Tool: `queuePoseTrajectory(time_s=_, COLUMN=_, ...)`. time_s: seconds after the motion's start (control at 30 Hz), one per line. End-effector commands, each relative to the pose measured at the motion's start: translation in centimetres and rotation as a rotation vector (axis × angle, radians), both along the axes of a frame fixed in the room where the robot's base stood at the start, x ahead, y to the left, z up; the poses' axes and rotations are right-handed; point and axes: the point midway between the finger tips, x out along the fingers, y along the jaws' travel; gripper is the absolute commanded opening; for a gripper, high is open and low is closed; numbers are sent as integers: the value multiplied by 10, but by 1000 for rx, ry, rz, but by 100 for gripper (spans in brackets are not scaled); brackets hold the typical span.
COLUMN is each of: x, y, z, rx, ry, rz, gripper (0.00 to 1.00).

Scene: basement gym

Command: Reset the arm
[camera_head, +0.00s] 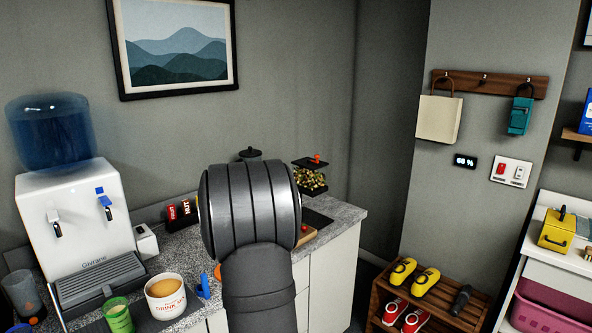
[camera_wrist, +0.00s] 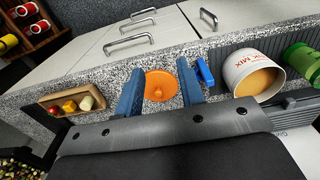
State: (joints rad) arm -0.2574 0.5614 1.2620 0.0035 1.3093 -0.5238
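My gripper (camera_wrist: 160,68) shows in the wrist view as two blue fingers set well apart, pointing toward the front edge of the counter. An orange round thing (camera_wrist: 160,86) lies on the speckled counter, seen between the fingers; I cannot tell how far below them it is. Nothing appears gripped. In the head view my dark arm fills the middle and hides the gripper. A bit of the orange thing (camera_head: 217,271) shows left of the arm.
A white drink-mix tub (camera_head: 166,296), a green cup (camera_head: 118,316) and a small blue thing (camera_head: 204,287) stand left of the arm. A water dispenser (camera_head: 78,215) stands behind them. A wooden tray (camera_wrist: 72,104) with small items lies at the left in the wrist view.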

Motion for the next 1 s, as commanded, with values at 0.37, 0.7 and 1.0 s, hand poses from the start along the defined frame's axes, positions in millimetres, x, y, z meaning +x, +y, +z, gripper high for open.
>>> queuePoseTrajectory(time_s=0.37, x=-1, y=-37, z=-72, rx=-1, ry=7, rz=-189, gripper=35)
queuePoseTrajectory(time_s=0.7, x=-11, y=-71, z=-131, rx=-1, ry=9, rz=-357, gripper=35)
queuePoseTrajectory(time_s=1.0, x=-29, y=-101, z=-180, rx=-2, ry=10, rz=-511, gripper=35)
